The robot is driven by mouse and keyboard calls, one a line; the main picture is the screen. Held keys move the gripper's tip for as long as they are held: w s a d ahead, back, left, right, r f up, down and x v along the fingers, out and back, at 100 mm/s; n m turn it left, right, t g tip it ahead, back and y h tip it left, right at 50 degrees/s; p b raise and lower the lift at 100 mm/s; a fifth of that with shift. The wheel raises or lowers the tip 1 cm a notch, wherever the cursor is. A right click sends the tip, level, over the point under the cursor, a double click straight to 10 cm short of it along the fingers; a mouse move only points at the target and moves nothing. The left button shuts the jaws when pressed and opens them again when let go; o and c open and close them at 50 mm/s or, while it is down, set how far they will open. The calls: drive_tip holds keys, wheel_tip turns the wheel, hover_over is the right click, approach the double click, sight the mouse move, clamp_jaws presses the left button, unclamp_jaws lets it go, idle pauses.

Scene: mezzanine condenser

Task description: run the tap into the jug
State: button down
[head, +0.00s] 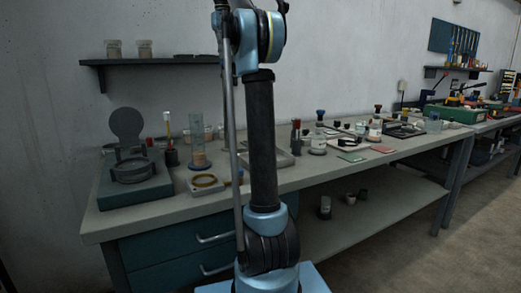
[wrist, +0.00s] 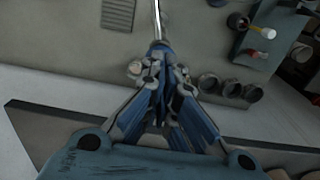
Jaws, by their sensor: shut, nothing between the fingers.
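I cannot pick out the tap or the jug with certainty in either view. My gripper (wrist: 158,72) shows in the wrist view, with blue fingers drawn together and nothing held between them. A thin shiny rod (wrist: 157,18) runs from the top edge down to the fingertips. I cannot tell what it belongs to or whether the fingers touch it. In the head view my arm stands across the middle and hides part of the bench; my gripper is out of that frame. A tall clear cylinder (head: 197,138) stands on the bench left of my arm.
A wall shelf (head: 160,61) holds two jars. Several small pots (wrist: 229,89) show right of my gripper.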

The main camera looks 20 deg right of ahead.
drive_tip(key=shift+f, duration=1.25)
idle(6.8)
